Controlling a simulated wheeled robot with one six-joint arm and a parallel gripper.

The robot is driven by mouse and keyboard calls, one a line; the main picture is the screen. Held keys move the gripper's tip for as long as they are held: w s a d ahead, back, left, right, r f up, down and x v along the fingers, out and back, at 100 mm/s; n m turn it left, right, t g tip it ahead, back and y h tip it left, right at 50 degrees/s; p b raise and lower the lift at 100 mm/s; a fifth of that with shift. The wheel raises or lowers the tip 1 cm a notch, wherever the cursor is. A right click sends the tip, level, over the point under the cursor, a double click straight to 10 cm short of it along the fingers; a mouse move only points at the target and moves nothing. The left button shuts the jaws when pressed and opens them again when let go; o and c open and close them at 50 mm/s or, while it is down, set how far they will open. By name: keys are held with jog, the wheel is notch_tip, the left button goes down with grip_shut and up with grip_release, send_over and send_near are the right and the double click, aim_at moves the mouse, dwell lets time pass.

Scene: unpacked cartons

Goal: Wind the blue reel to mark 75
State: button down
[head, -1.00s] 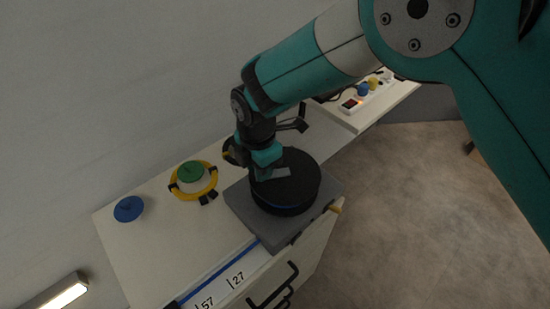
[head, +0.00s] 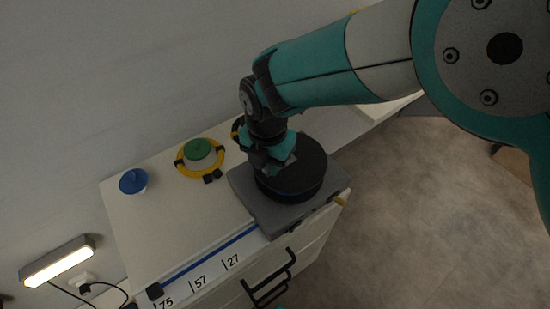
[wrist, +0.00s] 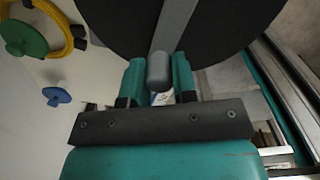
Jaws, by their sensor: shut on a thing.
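The reel (head: 306,160) is a broad black drum with a thin blue line round its side, on a square grey base (head: 250,200). In the wrist view the reel (wrist: 225,30) has a grey crank bar (wrist: 174,25) ending in a rounded grey knob (wrist: 159,70). My gripper (head: 272,168) is over the drum's left part; in the wrist view its fingers (wrist: 159,82) are shut on the knob. A blue band (head: 208,255) runs from the base along the front edge to a dark end block (head: 155,291). The block is beside mark 75 (head: 166,303), beyond marks 57 (head: 199,283) and 27 (head: 232,260).
A green-topped knob (head: 198,149) in a yellow coil and a blue-topped piece (head: 133,181) stand on the white top left of the reel. Black handles (head: 270,282) project from the front. A lit lamp (head: 58,261) is at lower left.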

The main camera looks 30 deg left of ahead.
dwell(0.3)
jog(key=c, duration=0.9)
grip_release()
notch_tip(320, 180, up, 17)
jog(key=b, duration=0.1)
jog(key=shift+r+b, duration=0.2)
jog(key=shift+b, duration=0.2)
jog(key=shift+d, duration=0.1)
